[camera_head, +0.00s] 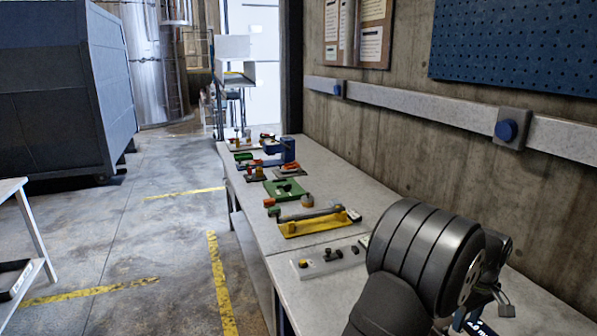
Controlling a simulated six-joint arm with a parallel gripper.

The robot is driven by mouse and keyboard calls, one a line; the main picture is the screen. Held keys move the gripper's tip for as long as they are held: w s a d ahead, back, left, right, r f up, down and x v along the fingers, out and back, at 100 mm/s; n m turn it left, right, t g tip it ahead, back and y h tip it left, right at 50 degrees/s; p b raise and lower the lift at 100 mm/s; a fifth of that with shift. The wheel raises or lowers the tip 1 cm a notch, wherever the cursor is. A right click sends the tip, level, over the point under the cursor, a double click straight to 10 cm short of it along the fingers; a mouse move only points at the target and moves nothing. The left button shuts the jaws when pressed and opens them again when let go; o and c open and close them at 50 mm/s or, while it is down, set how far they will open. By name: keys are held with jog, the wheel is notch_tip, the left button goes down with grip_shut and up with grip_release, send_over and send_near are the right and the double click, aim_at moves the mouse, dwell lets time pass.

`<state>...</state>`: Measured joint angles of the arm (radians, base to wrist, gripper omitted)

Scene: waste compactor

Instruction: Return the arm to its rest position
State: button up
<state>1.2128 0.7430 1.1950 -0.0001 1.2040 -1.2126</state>
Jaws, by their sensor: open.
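My dark arm (425,250) fills the lower right of the head view, over the near end of the workbench (345,175). Its thick, banded cylindrical joint stands above the bench top, with another dark link in front of it at the bottom edge. I cannot make out my gripper's fingers, and the arm covers part of the bench.
A yellow plate with a bar (313,224), a light plate with dark knobs (330,261) and a green plate (285,190) lie on the bench. A concrete wall (400,120) bounds its right side. Floor (165,235) is open left, beside a dark container (55,90).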

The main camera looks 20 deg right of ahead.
aim_at(462, 332)
notch_tip(462, 332, down, 4)
jog(key=shift+r, duration=0.15)
jog(key=shift+d+r, duration=0.1)
jog(key=shift+r, duration=1.8)
